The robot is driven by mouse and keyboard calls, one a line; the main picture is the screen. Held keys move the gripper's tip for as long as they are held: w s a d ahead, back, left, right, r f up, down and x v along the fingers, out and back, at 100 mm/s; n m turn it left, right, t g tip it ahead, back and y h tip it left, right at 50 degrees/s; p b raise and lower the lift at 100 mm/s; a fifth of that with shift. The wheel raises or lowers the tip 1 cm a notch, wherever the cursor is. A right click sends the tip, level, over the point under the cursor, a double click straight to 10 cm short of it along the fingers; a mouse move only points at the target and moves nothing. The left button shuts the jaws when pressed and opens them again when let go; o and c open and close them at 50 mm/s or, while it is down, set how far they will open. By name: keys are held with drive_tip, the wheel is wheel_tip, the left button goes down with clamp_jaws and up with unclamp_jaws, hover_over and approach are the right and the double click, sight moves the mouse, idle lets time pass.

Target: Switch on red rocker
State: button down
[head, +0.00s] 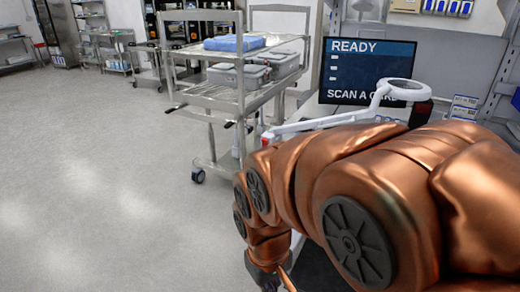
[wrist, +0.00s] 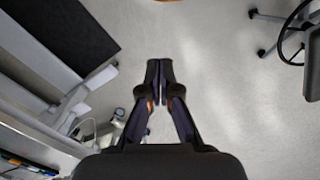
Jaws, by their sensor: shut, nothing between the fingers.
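I cannot make out a red rocker in either view. My gripper (wrist: 160,78) is shut and empty in the wrist view, its two dark fingertips together above the pale floor. In the head view my gripper (head: 272,281) is at the bottom edge, partly cut off, below my copper arm. My arm hides much of the workstation on the right. A small red patch (head: 267,139) shows beside the white lamp arm, too small to identify.
A steel cart (head: 215,90) with grey bins and blue cloth stands left of the screen (head: 350,68). A white ring lamp (head: 402,90) stands before the screen. In the wrist view, a dark-topped surface (wrist: 60,40) lies left and a wheeled stool (wrist: 292,30) right. Floor at left is clear.

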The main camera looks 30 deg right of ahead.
drive_tip(key=w+d+f+n+t+h+b, duration=0.2)
drive_tip(key=w+d+n+t+h+b, duration=0.25)
drive_tip(key=w+d, duration=1.05)
drive_tip(key=w+d+f+n+t+h+b, duration=0.25)
drive_tip(key=w+d+t+h+b, duration=0.35)
drive_tip(key=w+d, duration=0.95)
drive_tip(key=w+a+f+n+t+y+b, duration=0.1)
drive_tip(key=w+f+n+t+y+b, duration=0.1)
drive_tip(key=w+n+t, duration=0.3)
drive_tip(key=w+a+f+n+t+y+b, duration=0.2)
drive_tip(key=w+n+t+y, duration=0.3)
drive_tip(key=w+n, duration=0.1)
drive_tip(key=shift+w+a+b, duration=0.15)
drive_tip(key=shift+a+b, duration=0.15)
drive_tip(key=shift+b, duration=0.05)
drive_tip(key=p, duration=0.1)
approach(265, 143)
drive_tip(key=shift+w+a+r, duration=0.55)
drive_tip(key=shift+w+a, duration=0.95)
drive_tip(key=shift+w, duration=1.1)
drive_tip(key=shift+w+d+r+p, duration=0.25)
drive_tip(key=shift+w+d, duration=0.2)
drive_tip(key=shift+d, duration=0.3)
drive_tip(key=shift+w+d+r+p, duration=0.1)
drive_tip(key=shift+w+d+r, duration=0.3)
drive_tip(key=shift+d, duration=0.3)
